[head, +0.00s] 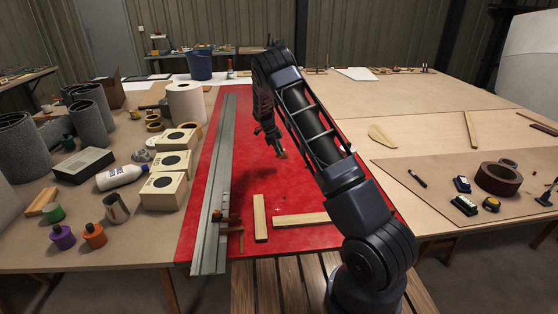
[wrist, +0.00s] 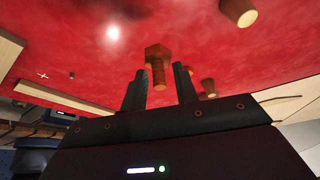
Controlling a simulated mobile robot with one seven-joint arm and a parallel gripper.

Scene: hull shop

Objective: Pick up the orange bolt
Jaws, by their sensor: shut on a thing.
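The orange bolt (wrist: 157,54) has a wide head and a threaded shank. In the wrist view it stands between the two dark fingers of my gripper (wrist: 159,80), with its head beyond the fingertips. My gripper is shut on it. In the head view my gripper (head: 277,144) is over the red table surface (head: 245,165), and a small orange-brown bit of the bolt (head: 283,154) shows at its tips. The bolt appears held above the red surface.
Two wooden strips (head: 260,218) (head: 301,220) lie on the red surface, with a long metal rail (head: 213,190) left of them. Small tan pegs (wrist: 239,12) (wrist: 208,87) show near my gripper.

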